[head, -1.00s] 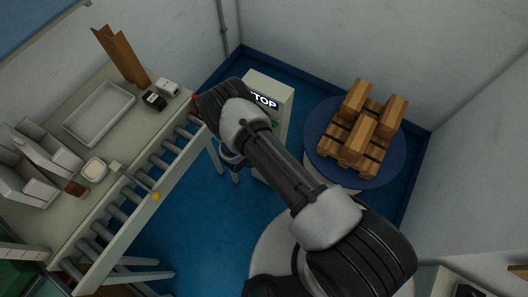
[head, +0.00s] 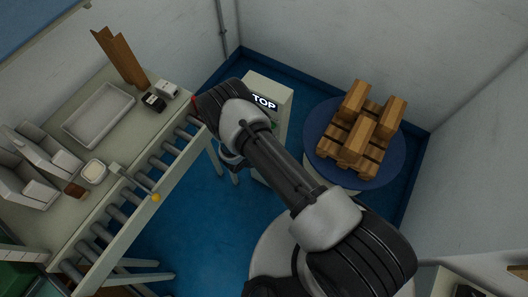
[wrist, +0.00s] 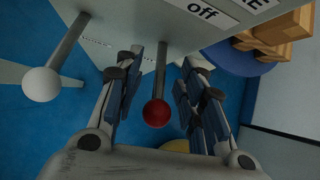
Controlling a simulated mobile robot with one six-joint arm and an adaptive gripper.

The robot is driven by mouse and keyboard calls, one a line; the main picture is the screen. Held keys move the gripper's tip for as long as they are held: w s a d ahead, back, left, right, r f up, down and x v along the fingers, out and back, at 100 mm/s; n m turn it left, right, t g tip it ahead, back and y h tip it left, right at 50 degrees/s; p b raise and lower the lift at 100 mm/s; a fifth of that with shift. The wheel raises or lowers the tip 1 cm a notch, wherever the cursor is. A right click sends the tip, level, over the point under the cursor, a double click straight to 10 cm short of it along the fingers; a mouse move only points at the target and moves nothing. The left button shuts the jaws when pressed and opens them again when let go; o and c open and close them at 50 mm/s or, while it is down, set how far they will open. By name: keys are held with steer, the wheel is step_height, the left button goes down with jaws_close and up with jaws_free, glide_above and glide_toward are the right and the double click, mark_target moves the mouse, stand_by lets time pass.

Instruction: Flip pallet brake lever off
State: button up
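In the wrist view, a lever with a red ball knob (wrist: 156,112) on a grey rod extends from a pale panel (wrist: 150,22). A sign reading "off" (wrist: 203,12) is on the panel. My gripper (wrist: 160,66) is open, with one finger on each side of the red-knobbed lever. Gaps show between the rod and both fingers; contact is not visible. A second lever with a pale ball knob (wrist: 41,84) is outside the fingers at left. In the head view, my arm hides the levers and most of the gripper.
A cabinet (head: 281,91) with a partly hidden sign stands beyond my arm. Right of it, a blue round turntable (head: 389,174) carries a pallet with wooden blocks (head: 387,112). A roller conveyor (head: 117,214) and a bench with a tray (head: 72,130) are at left.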

steer(key=shift+a+r, duration=0.1)
steer(key=v, duration=1.1)
steer(key=shift+s+r, duration=0.3)
steer(key=shift+r, duration=0.05)
steer(key=shift+a, duration=0.1)
